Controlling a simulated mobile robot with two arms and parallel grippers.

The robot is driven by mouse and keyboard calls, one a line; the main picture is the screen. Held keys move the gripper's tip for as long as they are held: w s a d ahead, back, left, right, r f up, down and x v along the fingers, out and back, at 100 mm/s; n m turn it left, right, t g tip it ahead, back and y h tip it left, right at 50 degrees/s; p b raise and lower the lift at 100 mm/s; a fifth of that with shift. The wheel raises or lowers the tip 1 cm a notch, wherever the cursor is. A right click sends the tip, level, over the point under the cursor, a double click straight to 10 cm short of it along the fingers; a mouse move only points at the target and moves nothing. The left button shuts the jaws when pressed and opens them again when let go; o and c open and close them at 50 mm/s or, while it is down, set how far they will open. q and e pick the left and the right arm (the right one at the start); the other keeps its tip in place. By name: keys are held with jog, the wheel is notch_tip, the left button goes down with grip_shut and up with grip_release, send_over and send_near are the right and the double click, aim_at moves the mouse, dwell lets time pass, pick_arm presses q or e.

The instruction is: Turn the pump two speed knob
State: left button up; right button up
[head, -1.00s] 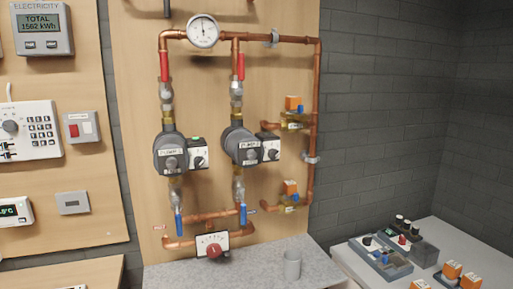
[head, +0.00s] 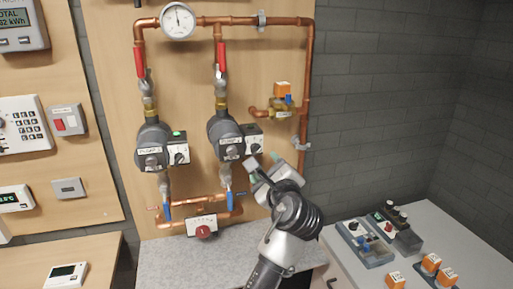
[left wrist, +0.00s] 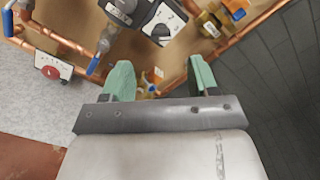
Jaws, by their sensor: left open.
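Pump two (head: 226,132) is the right-hand dark round pump on the wooden board. Its white control box (head: 253,133) carries the black speed knob (head: 255,147). My left gripper (head: 262,168) is open and empty, just below and slightly right of the knob in the head view. In the left wrist view, the speed knob (left wrist: 161,30) sits beyond the open green fingertips (left wrist: 160,63), with a gap between. The numbered dial face around it is partly visible. My right gripper is not in view.
Pump one (head: 153,147) is to the left. Copper pipes (head: 307,80) run around the board, with an orange-capped valve (head: 282,92) right of pump two. Blue-handled valves (head: 227,201) and a red knob (head: 203,232) lie below. A bench with modules stands at right.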

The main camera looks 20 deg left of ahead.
aim_at(256, 153)
pick_arm(q)
jog(key=p+x, duration=0.2)
jog(key=x, duration=0.6)
jog(key=shift+w+a+p, duration=0.15)
jog(key=shift+w+p, duration=0.1)
jog(key=shift+p, duration=0.05)
jog(key=shift+w+a+f, duration=0.1)
jog(key=shift+w+a, duration=0.05)
jog(key=shift+w, duration=0.15)
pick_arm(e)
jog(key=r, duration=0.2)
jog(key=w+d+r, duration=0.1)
pick_arm(q)
jog(key=shift+c, duration=0.4)
jog(key=c, duration=0.9)
jog(key=shift+o, duration=0.2)
jog(key=shift+f+n+b, duration=0.25)
jog(key=shift+n+b, duration=1.2)
jog(key=shift+n, duration=0.35)
jog(key=n+b, duration=0.2)
jog(key=n, duration=0.1)
jog(key=shift+s, duration=0.1)
jog(key=shift+n+b, duration=0.8)
jog(key=shift+n, duration=0.3)
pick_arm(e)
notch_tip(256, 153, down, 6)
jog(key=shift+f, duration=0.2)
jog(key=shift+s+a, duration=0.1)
